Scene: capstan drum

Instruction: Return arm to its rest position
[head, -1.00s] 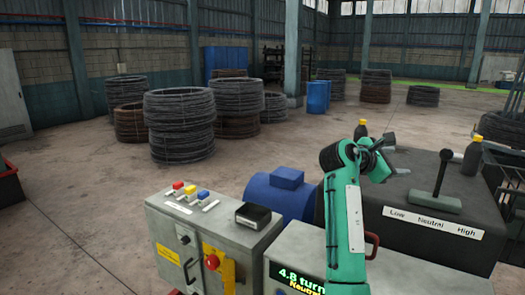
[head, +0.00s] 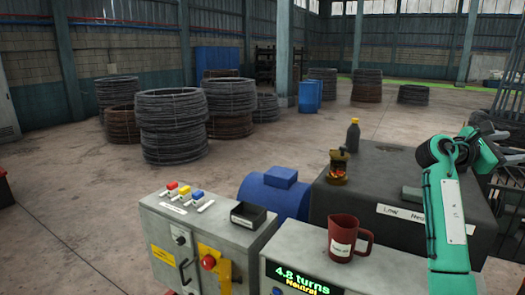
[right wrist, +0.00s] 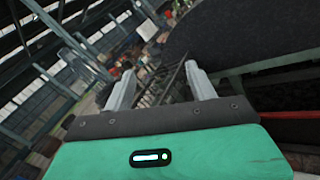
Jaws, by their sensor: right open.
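My right arm, green, comes up from the bottom right of the head view and bends away at its elbow; it covers part of the dark gearbox housing (head: 340,205). In the right wrist view my right gripper (right wrist: 160,85) is open, its two pale fingers apart with nothing between them. The control cabinet (head: 190,240) with red, yellow and blue switches stands left of the arm. The display box (head: 330,277) reads 4.8 turns, Neutral. My left gripper is not in view.
A red mug (head: 345,238) stands on the display box, close left of my arm. A dark bottle (head: 352,135) and a small open can (head: 338,170) stand on the housing. A blue motor (head: 275,195) sits behind the cabinet. Wire coils (head: 172,125) stand on the floor beyond.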

